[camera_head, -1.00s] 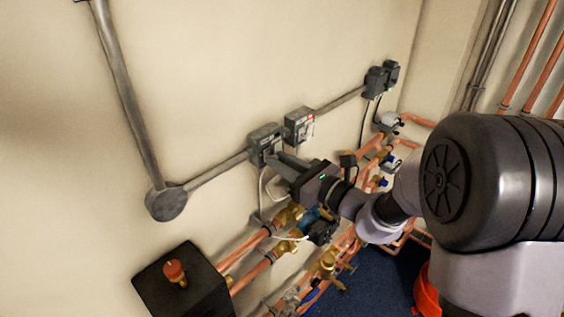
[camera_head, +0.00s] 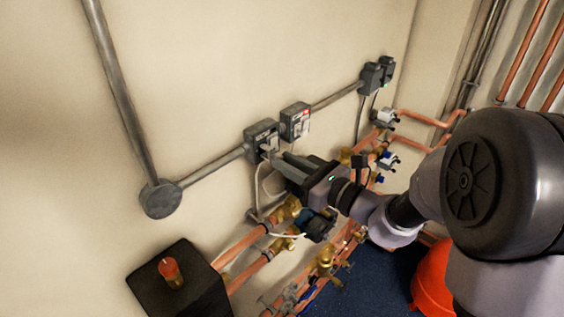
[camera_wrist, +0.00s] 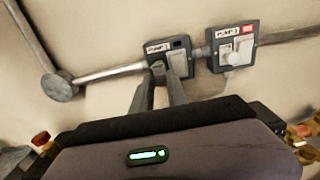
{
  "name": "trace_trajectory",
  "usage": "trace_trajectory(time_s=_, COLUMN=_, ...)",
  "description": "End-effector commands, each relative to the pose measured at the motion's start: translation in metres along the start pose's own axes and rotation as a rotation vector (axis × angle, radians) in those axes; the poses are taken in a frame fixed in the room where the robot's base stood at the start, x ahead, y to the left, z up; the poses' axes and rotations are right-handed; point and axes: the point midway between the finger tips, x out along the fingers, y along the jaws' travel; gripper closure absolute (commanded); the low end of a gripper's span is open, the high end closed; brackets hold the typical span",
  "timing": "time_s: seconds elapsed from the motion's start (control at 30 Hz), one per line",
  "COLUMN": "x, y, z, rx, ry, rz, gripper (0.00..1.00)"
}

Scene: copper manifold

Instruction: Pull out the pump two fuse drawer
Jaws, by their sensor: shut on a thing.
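A grey fuse box (camera_head: 261,133) is on the wall conduit, left of a similar box. In the wrist view its label (camera_wrist: 157,47) reads PUMP, with the number too blurred to be sure. A small pale fuse drawer (camera_head: 268,147) shows at the front of this left box, at my fingertips. My gripper (camera_wrist: 162,68) is shut on this drawer, its two fingers reaching up to the box face. The fingers cover much of the drawer, so how far it stands out is hard to tell.
The right fuse box (camera_wrist: 235,46) has a red mark and a pale front. Conduit, cables and copper pipes (camera_head: 240,247) with brass valves run close below. A black box with a red knob (camera_head: 171,272) stands lower left. An orange object (camera_head: 432,272) is on the floor.

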Motion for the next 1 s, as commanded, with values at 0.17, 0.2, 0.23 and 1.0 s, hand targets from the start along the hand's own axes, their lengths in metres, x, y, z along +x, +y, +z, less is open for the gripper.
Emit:
trace_trajectory(time_s=0.17, x=0.000, y=0.001, z=-0.001, rx=0.001, ry=0.003, rz=0.001, gripper=0.69)
trace_trajectory(time_s=0.2, x=0.000, y=0.001, z=-0.001, rx=0.001, ry=0.003, rz=0.001, gripper=0.62)
trace_trajectory(time_s=0.23, x=0.000, y=0.000, z=-0.001, rx=0.001, ry=0.003, rz=0.001, gripper=0.59)
trace_trajectory(time_s=1.0, x=-0.128, y=-0.001, z=-0.002, rx=0.000, ry=0.003, rz=-0.006, gripper=0.59)
